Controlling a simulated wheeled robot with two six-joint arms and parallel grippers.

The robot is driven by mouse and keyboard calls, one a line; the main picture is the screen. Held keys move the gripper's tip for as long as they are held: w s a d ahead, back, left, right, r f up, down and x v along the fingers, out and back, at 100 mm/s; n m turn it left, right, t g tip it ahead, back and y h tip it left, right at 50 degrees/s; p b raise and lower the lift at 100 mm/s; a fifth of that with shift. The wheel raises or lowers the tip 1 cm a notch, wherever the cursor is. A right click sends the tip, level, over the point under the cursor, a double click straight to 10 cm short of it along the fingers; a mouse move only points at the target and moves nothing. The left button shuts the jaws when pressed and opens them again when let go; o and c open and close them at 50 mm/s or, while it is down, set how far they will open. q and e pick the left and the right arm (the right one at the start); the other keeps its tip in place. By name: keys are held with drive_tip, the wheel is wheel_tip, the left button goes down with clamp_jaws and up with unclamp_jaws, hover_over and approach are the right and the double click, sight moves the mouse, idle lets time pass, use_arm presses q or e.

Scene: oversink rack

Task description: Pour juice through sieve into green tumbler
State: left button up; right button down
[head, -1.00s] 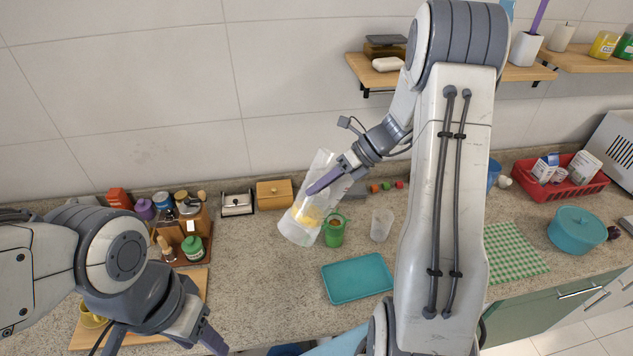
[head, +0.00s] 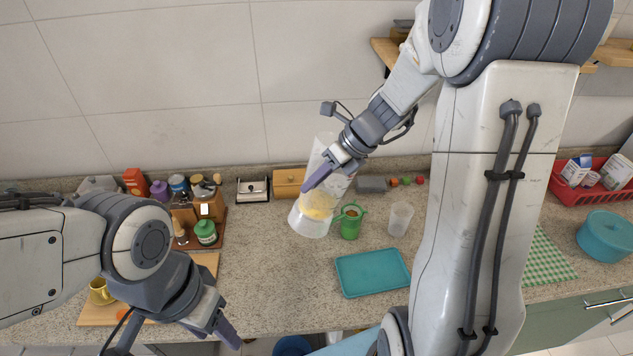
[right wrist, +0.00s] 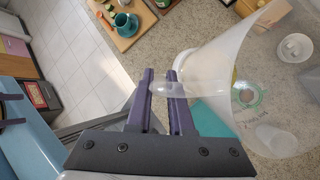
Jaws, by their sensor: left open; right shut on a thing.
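My right gripper (head: 310,184) is shut on the clear jug (head: 324,165), which stands nearly upright with yellow juice (head: 318,206) low inside. In the right wrist view the fingers (right wrist: 162,85) grip the handle of the jug (right wrist: 205,65). The green tumbler (head: 350,230) stands on the counter just right of the jug, with a green sieve (head: 350,214) at its top. In the right wrist view a green ring, apparently the sieve (right wrist: 247,95), shows through the jug wall. What is inside the tumbler is hidden. My left gripper (head: 212,332) is open and empty at the front left.
A clear cup (head: 400,219) stands right of the tumbler. A teal tray (head: 372,273) lies in front. Jars and a wooden caddy (head: 217,228) stand left, behind a cutting board (head: 205,263). A wooden box (head: 289,182) is behind the jug. The counter's middle left is clear.

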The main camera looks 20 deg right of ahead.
drive_tip(key=shift+a+f+h, duration=0.25)
drive_tip(key=shift+f+h, duration=0.05)
drive_tip(key=shift+h, duration=0.1)
drive_tip(key=a+f+h+p, duration=0.2)
drive_tip(key=a+h+p, duration=0.1)
drive_tip(key=shift+s+a+f+n+t+h, duration=0.1)
drive_tip(key=shift+s+f+n+t+h, duration=0.2)
drive_tip(key=shift+s+f+n+t, duration=0.1)
